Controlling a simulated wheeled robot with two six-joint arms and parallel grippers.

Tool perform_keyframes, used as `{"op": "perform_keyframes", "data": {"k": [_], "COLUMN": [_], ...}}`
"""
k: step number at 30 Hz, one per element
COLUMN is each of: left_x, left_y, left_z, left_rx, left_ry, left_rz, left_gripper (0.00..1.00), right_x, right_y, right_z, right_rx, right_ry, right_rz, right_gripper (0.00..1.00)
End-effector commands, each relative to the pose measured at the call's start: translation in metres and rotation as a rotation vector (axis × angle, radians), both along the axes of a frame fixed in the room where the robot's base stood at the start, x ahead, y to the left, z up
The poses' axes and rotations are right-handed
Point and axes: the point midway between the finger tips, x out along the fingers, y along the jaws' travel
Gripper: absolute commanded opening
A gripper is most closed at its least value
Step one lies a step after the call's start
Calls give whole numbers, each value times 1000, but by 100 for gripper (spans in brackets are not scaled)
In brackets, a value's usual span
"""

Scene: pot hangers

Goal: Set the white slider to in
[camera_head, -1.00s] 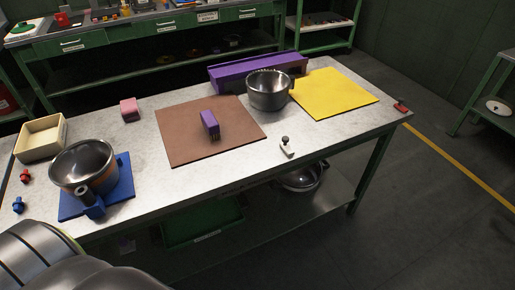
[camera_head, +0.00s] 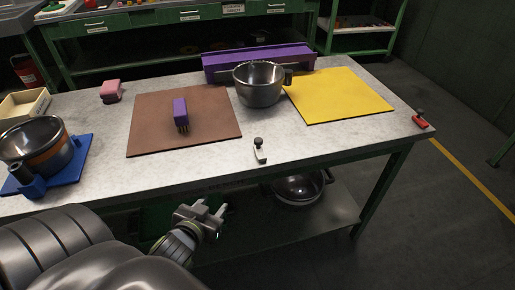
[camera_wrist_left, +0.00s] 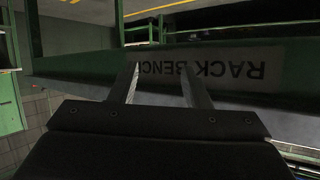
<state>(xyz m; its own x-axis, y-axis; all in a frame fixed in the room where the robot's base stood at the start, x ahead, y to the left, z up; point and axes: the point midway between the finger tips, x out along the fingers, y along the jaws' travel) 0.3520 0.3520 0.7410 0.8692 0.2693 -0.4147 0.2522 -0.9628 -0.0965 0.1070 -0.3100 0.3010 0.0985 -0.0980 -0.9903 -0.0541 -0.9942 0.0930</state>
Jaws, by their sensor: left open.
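The white slider (camera_head: 260,155) is a small white block with a dark knob on top. It sits on the grey bench top near its front edge, in the middle of the head view. My left gripper (camera_head: 209,208) is open and empty, in front of the bench, to the left of the slider and apart from it. In the left wrist view its two fingers (camera_wrist_left: 160,88) are spread before the green bench edge with its upside-down label "RACK BENCH" (camera_wrist_left: 215,68). The slider does not show clearly there. My right gripper is not seen.
A steel pot (camera_head: 258,92) stands behind the slider by a purple rack (camera_head: 230,62). A brown mat (camera_head: 150,118) with a purple brush (camera_head: 180,112), a yellow mat (camera_head: 345,95), and a red slider (camera_head: 420,122) lie around. A pan (camera_head: 35,142) rests on a blue base (camera_head: 68,170).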

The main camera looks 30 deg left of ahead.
Motion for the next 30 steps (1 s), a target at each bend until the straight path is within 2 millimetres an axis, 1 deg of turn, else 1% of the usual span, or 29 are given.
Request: {"op": "perform_keyframes", "data": {"k": [1, 3, 4, 6, 12, 16, 22, 26, 30], "left_x": [-1, -4, -3, 3, 12, 14, 23, 39, 62], "left_y": [-3, -6, -7, -9, -21, -28, -31, -30, -28], "left_z": [15, 36, 43, 53, 80, 91, 96, 97, 97], "left_rx": [0, 0, 1, 0, -10, -18, -23, -22, -24], "left_ry": [-39, -87, -109, -177, -344, -414, -444, -446, -446], "left_rz": [-1, -3, -7, -36, -124, -174, -197, -197, -197], "left_gripper": [43, 43, 43, 43, 43, 43, 43, 43, 43], "right_x": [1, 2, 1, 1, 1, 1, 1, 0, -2], "right_y": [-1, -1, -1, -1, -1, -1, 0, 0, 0], "right_z": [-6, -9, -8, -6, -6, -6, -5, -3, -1], "right_rx": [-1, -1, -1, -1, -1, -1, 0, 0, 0], "right_ry": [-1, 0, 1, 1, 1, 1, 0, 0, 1], "right_rz": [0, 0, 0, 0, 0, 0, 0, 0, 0], "right_gripper": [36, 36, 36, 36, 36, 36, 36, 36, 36]}}
